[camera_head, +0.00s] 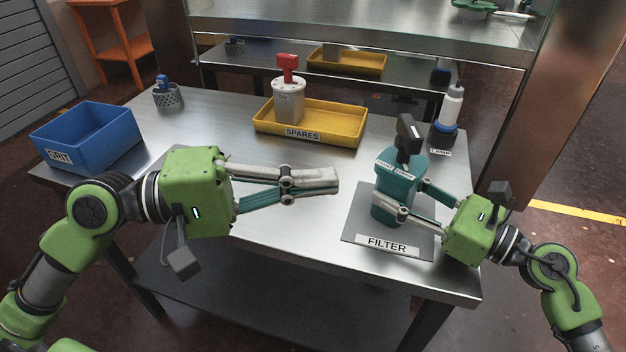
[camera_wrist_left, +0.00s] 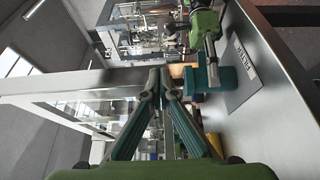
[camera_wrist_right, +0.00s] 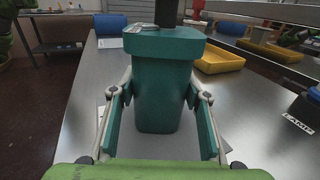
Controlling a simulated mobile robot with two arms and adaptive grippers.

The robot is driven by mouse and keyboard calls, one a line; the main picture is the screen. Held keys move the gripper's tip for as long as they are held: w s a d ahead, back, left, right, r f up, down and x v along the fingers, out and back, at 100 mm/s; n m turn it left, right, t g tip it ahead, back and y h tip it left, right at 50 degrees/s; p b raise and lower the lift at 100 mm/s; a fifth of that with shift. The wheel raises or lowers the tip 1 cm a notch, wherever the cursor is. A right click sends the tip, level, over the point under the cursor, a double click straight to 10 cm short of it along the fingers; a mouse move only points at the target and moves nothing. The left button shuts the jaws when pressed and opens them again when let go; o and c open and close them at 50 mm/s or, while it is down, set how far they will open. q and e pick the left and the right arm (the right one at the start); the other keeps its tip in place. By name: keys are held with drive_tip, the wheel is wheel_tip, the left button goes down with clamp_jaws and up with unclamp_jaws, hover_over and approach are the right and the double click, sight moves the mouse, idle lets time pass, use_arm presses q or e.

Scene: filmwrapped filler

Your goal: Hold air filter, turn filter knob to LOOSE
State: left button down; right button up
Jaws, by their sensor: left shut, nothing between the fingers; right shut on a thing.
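The teal air filter (camera_head: 386,200) stands upright on a grey mat labelled FILTER (camera_head: 419,237) at the table's front right. A black knob (camera_head: 408,138) sits on its top, beside a small white label on the lid. My right gripper (camera_head: 413,197) is shut around the filter's body, one finger on each side; the filter (camera_wrist_right: 163,90) fills the space between those fingers in the right wrist view. My left gripper (camera_head: 335,180) is shut and empty, held above the table to the left of the filter. The left wrist view shows its fingertips (camera_wrist_left: 161,77) together, with the filter beyond.
A yellow SPARES tray (camera_head: 340,133) holds a grey canister with a red top (camera_head: 289,95). A blue GRIT bin (camera_head: 92,135) and a mesh cup (camera_head: 168,97) stand at the left. A white-and-blue bottle (camera_head: 447,118) stands close behind the filter. The middle of the table is clear.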

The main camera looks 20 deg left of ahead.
sight(404, 126)
use_arm(q)
drive_tip(key=c, duration=1.7)
unclamp_jaws()
drive_tip(key=shift+s+a, duration=0.1)
drive_tip(key=shift+a, duration=0.05)
drive_tip(key=o, duration=0.7)
drive_tip(key=shift+w+a+m, duration=0.1)
drive_tip(key=shift+w+m, duration=0.25)
drive_tip(key=shift+m, duration=0.25)
drive_tip(key=shift+o, duration=0.2)
drive_tip(key=w+a+m+g, duration=0.1)
drive_tip(key=w+m, duration=0.8)
drive_tip(key=m, duration=0.6)
drive_tip(key=shift+r+h, duration=0.3)
drive_tip(key=shift+r, duration=0.15)
drive_tip(key=w+d+m, duration=0.1)
drive_tip(key=d, duration=0.3)
drive_tip(key=w+d+m, duration=0.1)
drive_tip(key=w+d, duration=0.1)
drive_tip(key=d, duration=0.1)
drive_tip(key=w+d+m+g, duration=0.1)
drive_tip(key=w+d, duration=0.1)
drive_tip(key=d, duration=0.2)
drive_tip(key=shift+w+d+r, duration=0.1)
drive_tip(key=shift+w+d, duration=0.15)
drive_tip(key=shift+d, duration=0.05)
drive_tip(key=shift+t, duration=0.3)
drive_tip(key=c, duration=1.1)
